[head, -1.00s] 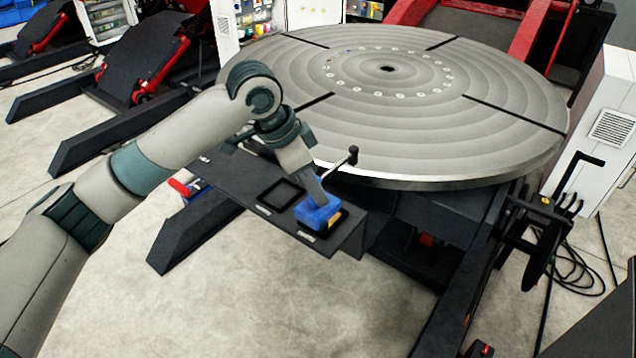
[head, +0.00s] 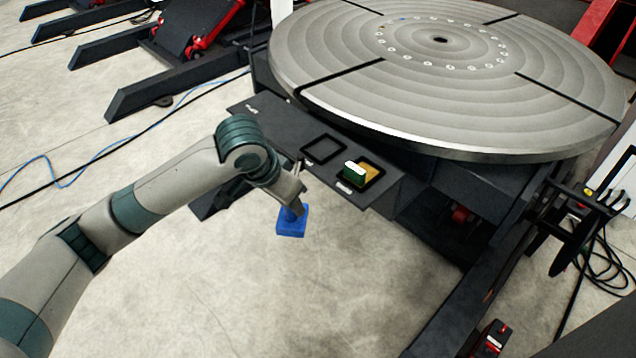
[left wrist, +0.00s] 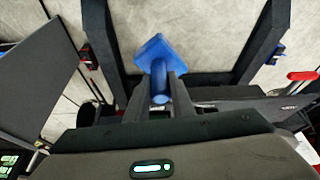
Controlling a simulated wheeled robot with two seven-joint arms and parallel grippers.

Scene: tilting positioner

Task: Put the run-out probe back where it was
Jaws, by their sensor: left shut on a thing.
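My left gripper (head: 297,203) is shut on a blue piece (head: 291,222) with a square base and a round stem. It holds the piece in front of the dark shelf, clear of it. In the left wrist view, the fingers (left wrist: 158,98) grip the stem, and the blue base (left wrist: 156,52) points away from them. I cannot tell for sure that this piece is the run-out probe. The shelf has two black square frames: an empty left one (head: 341,144) and a right one (head: 376,184) with a yellow-brown surface. My right gripper is not in view.
A green block (head: 355,173) with a white top stands at the right frame. The large round table (head: 440,85) overhangs behind the shelf (head: 270,127). A black bracket (head: 570,215) and cables stand at the right. The floor in front is open.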

